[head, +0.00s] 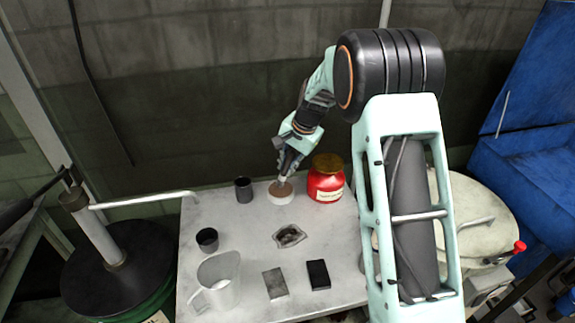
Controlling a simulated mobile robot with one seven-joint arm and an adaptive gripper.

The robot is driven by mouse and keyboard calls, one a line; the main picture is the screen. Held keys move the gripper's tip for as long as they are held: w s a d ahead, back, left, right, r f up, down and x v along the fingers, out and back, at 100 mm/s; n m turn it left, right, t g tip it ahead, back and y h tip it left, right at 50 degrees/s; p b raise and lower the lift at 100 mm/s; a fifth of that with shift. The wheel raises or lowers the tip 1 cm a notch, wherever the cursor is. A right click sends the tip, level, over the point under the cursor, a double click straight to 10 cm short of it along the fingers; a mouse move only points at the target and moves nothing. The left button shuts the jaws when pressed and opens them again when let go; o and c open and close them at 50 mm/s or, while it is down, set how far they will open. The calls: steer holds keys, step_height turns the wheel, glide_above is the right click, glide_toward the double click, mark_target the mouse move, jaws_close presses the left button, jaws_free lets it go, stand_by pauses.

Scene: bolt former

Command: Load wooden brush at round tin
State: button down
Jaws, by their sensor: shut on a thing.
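The round tin (281,198) is a low, pale, round container with brown content, at the back middle of the table in the head view. My gripper (284,176) points down right above the tin and is shut on the wooden brush (282,181). Only a small brown bit of the brush shows below the fingers, and the rest is hidden by them. The brush end is at or just over the brown content; I cannot tell whether it touches.
A red jar (325,184) stands close right of the tin, and a dark cup (243,190) close left. Another dark cup (207,240), a clear pitcher (218,283), a grey block (275,284), a black block (318,275) and a small dish (290,236) occupy the nearer table (245,235).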

steer(key=shift+f+b, duration=0.5)
steer(key=shift+f, duration=0.2)
stand_by(1.6)
steer(key=shift+r, duration=0.1)
steer(key=shift+r+p, duration=2.35)
steer(key=shift+r, duration=1.1)
